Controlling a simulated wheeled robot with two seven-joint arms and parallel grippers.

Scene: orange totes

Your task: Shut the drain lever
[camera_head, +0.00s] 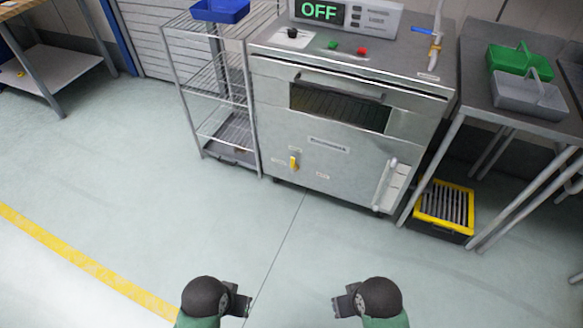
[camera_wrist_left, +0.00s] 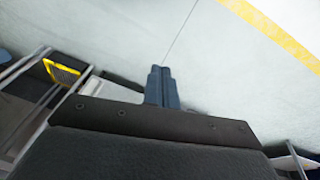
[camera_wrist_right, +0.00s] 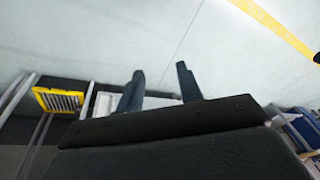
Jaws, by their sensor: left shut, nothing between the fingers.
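A steel machine (camera_head: 275,120) stands ahead of me. A small yellow lever (camera_head: 294,162) sits low on its front panel, roughly upright, with small labels around it that are too small to read. I take it for the drain lever. My left gripper (camera_head: 240,301) is shut and empty, low in the head view and well short of the machine. Its fingers (camera_wrist_left: 161,86) are together in the left wrist view. My right gripper (camera_head: 344,301) is level with it to the right, also away from the machine. Its fingers (camera_wrist_right: 160,88) are apart and empty in the right wrist view.
A display reading OFF (camera_head: 319,11) and green and red buttons (camera_head: 362,51) are on the machine's top. A wire rack (camera_head: 215,85) stands left. A table (camera_head: 475,90) with green and grey totes stands right, a yellow-rimmed crate (camera_head: 443,207) below. The floor ahead is clear.

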